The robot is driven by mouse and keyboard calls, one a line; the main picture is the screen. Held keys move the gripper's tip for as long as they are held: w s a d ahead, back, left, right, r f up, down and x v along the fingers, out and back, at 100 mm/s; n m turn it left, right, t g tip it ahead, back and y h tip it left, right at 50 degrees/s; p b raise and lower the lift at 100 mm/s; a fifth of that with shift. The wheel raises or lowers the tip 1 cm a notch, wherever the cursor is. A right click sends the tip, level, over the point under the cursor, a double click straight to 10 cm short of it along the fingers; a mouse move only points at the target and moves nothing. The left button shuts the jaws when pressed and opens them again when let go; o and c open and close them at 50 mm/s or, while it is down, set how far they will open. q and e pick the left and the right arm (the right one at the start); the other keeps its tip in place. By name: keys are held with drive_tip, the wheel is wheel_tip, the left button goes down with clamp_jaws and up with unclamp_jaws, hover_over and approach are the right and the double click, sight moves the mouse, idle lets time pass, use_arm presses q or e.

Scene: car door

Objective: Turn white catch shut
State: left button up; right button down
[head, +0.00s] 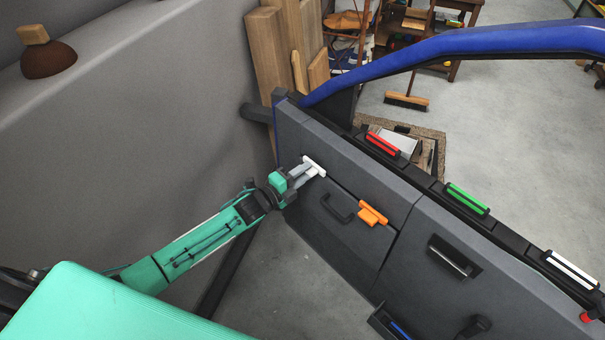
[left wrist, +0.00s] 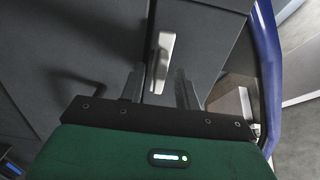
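The white catch (head: 314,166) is a small white bar on the grey car door panel (head: 290,127), near its left end. It also shows in the left wrist view (left wrist: 166,48), where it looks lengthwise, with its lower end between my fingers. My left gripper (head: 305,174) is right at the catch. Its two fingers stand apart in the left wrist view (left wrist: 160,78), one on each side of the catch's lower end. I cannot tell whether either finger touches it. My right gripper is not in view.
An orange catch (head: 373,214) and a dark pull handle (head: 338,208) sit to the right on the door. Red (head: 382,144), green (head: 468,199) and white (head: 572,268) bars line the door's top. A grey wall (head: 150,130) stands on the left. Wooden boards (head: 270,60) lean behind.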

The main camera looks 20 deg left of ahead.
use_arm(q)
clamp_jaws()
